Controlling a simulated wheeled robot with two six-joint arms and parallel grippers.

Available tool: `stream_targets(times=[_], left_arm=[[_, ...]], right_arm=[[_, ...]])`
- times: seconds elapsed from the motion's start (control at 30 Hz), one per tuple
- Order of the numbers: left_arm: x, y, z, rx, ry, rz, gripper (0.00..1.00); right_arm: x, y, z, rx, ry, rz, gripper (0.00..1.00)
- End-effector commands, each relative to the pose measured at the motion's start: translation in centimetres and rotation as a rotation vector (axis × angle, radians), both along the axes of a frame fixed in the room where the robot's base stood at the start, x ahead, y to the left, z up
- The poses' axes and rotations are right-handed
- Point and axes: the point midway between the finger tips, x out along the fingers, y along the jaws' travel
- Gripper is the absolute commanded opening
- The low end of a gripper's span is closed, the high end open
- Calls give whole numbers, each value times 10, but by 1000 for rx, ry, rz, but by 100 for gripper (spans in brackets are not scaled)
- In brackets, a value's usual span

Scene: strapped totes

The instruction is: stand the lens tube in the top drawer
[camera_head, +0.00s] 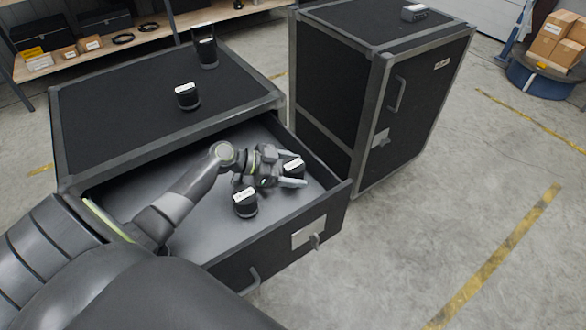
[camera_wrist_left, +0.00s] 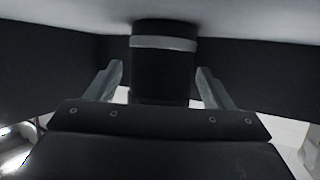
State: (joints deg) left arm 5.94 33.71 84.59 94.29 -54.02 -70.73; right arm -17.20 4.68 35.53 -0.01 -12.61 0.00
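The top drawer (camera_head: 165,213) of the low black cabinet is pulled out, with a grey floor. My left gripper (camera_head: 291,175) is inside it, near the front right corner, around a black cylinder with a white label (camera_head: 293,164). In the left wrist view this cylinder (camera_wrist_left: 163,75) has a grey band and stands against the drawer floor, between the two fingers (camera_wrist_left: 160,80). Narrow gaps show beside it, so the gripper looks open. Another labelled black cylinder (camera_head: 245,203) stands upright in the drawer. I cannot tell which cylinder is the lens tube. My right gripper is out of view.
On the cabinet top (camera_head: 125,105) stand a short labelled cylinder (camera_head: 187,97) and a taller one (camera_head: 206,52) at the back. A taller black cabinet (camera_head: 425,110) stands close to the drawer's right side. The left part of the drawer floor looks clear.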

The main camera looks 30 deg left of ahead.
Motion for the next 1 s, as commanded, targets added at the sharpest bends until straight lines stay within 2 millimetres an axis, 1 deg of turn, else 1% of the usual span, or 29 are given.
stream_targets(times=[0.33,0.47,0.8,1.0], left_arm=[[-1,1,2,1,0,1,75],[-11,13,5,5,1,1,75],[-47,53,27,7,3,-1,75],[-63,71,39,4,3,0,75]], right_arm=[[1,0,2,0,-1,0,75],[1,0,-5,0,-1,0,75],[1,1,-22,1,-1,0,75],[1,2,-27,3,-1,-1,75]])
